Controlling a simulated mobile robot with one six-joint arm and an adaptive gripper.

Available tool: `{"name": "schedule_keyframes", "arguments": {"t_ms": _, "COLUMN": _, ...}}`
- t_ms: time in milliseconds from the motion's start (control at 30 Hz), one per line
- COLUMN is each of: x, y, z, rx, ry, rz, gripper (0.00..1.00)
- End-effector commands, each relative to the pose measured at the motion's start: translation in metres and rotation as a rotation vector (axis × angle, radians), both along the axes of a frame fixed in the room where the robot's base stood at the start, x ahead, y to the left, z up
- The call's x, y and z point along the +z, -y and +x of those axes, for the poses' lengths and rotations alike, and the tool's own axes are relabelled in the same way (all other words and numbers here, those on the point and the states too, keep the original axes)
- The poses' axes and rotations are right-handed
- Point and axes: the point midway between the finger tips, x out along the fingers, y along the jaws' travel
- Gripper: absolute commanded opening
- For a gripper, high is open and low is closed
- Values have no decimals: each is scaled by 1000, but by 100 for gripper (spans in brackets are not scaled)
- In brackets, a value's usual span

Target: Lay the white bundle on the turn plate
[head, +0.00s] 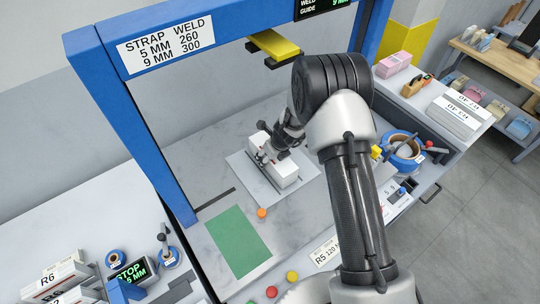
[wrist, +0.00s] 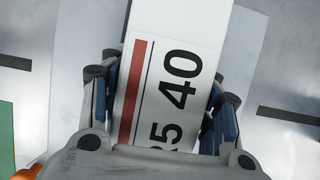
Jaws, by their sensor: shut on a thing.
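The white bundle (head: 286,174) is a long white block; in the wrist view it (wrist: 185,30) bears a label with a red stripe and large black figures, "40" among them. My gripper (head: 270,155) is shut on it, with one finger on each long side in the wrist view (wrist: 160,95). The turn plate, which I take to be the pale square plate (head: 243,166) on the bench, lies under the bundle and shows on both sides of it in the wrist view (wrist: 72,60). I cannot tell whether the bundle touches the plate.
A blue frame (head: 130,125) with a sign (head: 165,45) spans the bench. A green mat (head: 238,242) and an orange button (head: 262,213) lie in front of the plate. A blue tape roll (head: 403,150) stands to the right. A yellow part (head: 275,43) hangs above.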

Motion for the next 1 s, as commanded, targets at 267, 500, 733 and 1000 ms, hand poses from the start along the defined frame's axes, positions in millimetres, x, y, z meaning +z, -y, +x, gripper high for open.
{"name": "schedule_keyframes", "arguments": {"t_ms": 267, "x": -3, "y": 0, "z": 2, "rx": -1, "ry": 4, "rz": 1, "gripper": 0}}
{"name": "schedule_keyframes", "arguments": {"t_ms": 500, "x": -4, "y": 0, "z": 1, "rx": 0, "ry": 3, "rz": 1, "gripper": 70}}
{"name": "schedule_keyframes", "arguments": {"t_ms": 733, "x": -5, "y": 0, "z": 1, "rx": 0, "ry": 1, "rz": 0, "gripper": 80}}
{"name": "schedule_keyframes", "arguments": {"t_ms": 1000, "x": -5, "y": 0, "z": -2, "rx": 0, "ry": -3, "rz": -1, "gripper": 80}}
